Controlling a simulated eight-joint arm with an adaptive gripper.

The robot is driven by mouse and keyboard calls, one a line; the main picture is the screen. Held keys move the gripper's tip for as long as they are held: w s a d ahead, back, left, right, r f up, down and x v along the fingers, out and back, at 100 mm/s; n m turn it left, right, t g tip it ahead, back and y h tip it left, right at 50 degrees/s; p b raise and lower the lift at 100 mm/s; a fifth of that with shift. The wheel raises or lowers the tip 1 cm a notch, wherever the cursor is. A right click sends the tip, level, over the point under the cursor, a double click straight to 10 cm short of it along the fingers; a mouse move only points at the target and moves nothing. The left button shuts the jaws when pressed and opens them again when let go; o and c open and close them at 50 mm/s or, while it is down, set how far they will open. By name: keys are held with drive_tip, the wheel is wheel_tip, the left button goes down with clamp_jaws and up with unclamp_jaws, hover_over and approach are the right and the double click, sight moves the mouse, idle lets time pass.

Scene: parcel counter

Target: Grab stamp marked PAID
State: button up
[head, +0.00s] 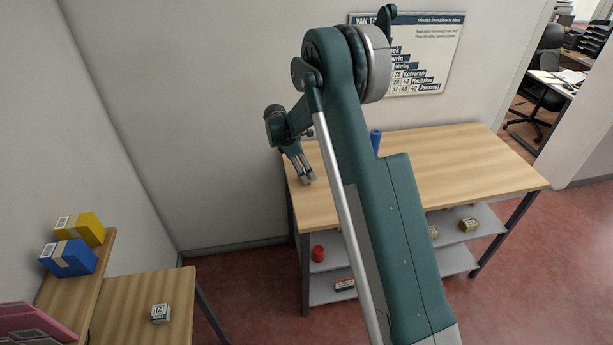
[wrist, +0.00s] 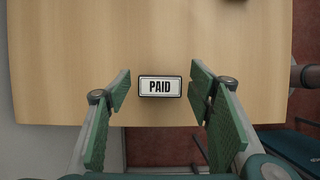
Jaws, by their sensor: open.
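The stamp marked PAID (wrist: 160,86) has a white label with black letters and a dark rim. In the wrist view it lies on the wooden table top (wrist: 70,60), near the lower edge. My gripper (wrist: 162,84) is open, with one green finger to each side of the stamp in the picture and gaps between. I cannot tell the height of the fingertips over the stamp. In the head view my gripper (head: 307,179) points down over the left end of the table (head: 450,165). I cannot make out the stamp there.
A blue cylinder (head: 376,139) stands on the table behind my arm. Grey shelves below hold a red item (head: 317,253), a dark box (head: 345,284) and small tan boxes (head: 468,224). At left are a blue parcel (head: 69,258), a yellow parcel (head: 82,228) and a small box (head: 160,313).

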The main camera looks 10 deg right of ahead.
drive_tip(key=c, duration=1)
drive_tip(key=shift+r, duration=0.1)
drive_tip(key=shift+r, duration=4.95)
